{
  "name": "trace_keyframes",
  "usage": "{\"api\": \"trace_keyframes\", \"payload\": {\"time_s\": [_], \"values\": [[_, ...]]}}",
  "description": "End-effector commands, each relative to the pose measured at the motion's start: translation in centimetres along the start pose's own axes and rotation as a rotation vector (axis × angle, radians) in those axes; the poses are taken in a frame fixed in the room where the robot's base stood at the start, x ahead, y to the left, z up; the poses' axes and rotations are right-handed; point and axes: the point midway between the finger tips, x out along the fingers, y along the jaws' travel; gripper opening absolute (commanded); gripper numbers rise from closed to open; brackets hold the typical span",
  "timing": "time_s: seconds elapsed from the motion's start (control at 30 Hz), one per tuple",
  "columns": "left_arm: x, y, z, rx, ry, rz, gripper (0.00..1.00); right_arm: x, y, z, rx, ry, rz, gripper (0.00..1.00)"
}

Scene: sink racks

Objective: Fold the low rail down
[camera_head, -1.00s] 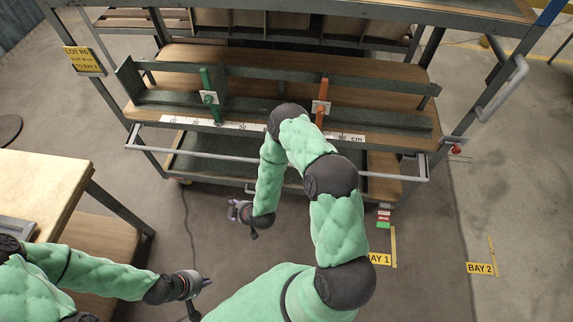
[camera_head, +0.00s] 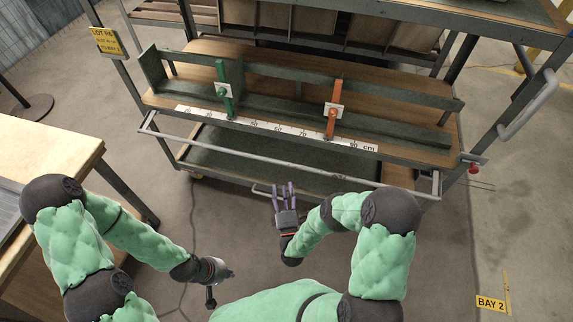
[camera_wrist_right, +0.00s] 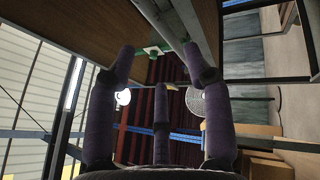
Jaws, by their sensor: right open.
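The low rail (camera_head: 290,156) is a long thin grey bar across the cart's front, below the ruled shelf edge. It stands out in front of the cart on short arms at both ends. My right gripper (camera_head: 284,187) is open and empty, with its purple fingers pointing toward the cart.
The cart's shelf (camera_head: 410,145) carries a green clamp (camera_head: 223,88), an orange clamp (camera_head: 333,108) and a white ruler strip (camera_head: 270,128). A lower dark tray (camera_head: 250,160) lies behind the rail. A wooden table (camera_head: 50,155) stands at left.

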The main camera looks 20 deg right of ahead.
Motion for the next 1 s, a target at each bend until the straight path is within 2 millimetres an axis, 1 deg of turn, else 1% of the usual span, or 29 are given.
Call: {"api": "trace_keyframes", "payload": {"time_s": [0.17,0.4,0.6,0.8,1.0], "values": [[0.3,-0.1,0.0,0.000,0.001,0.000,0.00,1.9,0.1,0.0,-0.003,-0.001,0.006,0.51],[1.2,-0.4,-0.1,0.000,0.000,0.000,0.00,6.1,0.0,0.0,-0.001,0.000,0.005,0.51],[1.8,-0.7,-0.1,0.000,0.000,0.000,0.00,9.0,-0.1,-0.1,0.000,0.001,0.002,0.51],[2.1,-0.8,-0.1,0.000,0.000,0.000,0.00,10.5,0.0,0.0,0.000,-0.001,0.000,0.51],[2.1,-0.8,-0.1,0.000,0.000,0.000,0.00,10.7,0.0,0.0,0.000,0.000,-0.001,0.51]]}}
